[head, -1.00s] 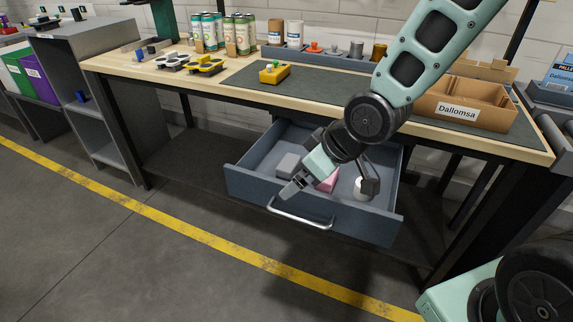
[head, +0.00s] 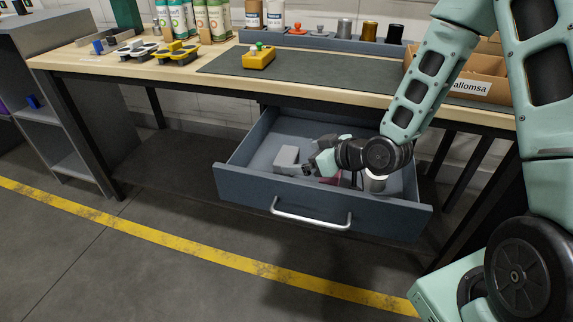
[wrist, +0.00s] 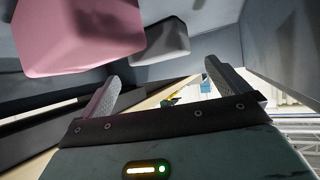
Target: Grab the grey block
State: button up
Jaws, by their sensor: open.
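The grey block (head: 286,158) lies in the open drawer (head: 240,187), toward its left side. My gripper (head: 314,166) is inside the drawer area just right of the grey block, apart from it as far as I can tell. In the wrist view, the two fingers (wrist: 162,72) are spread with nothing between them. The grey block (wrist: 158,40) appears ahead of the fingertips there, beside a larger-looking pink block (wrist: 80,35). In the head view the pink block (head: 331,180) is mostly hidden by my gripper.
A white cylinder (head: 377,184) stands in the drawer's right part, near my wrist. The drawer's front wall with its handle (head: 311,221) and the workbench top (head: 215,80) above bound the space. The floor in front is clear.

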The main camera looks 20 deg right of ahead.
aim_at(287, 156)
jog(key=x, duration=0.7)
jog(key=shift+w+a+r, duration=0.1)
jog(key=shift+w+a, duration=0.05)
jog(key=c, duration=0.7)
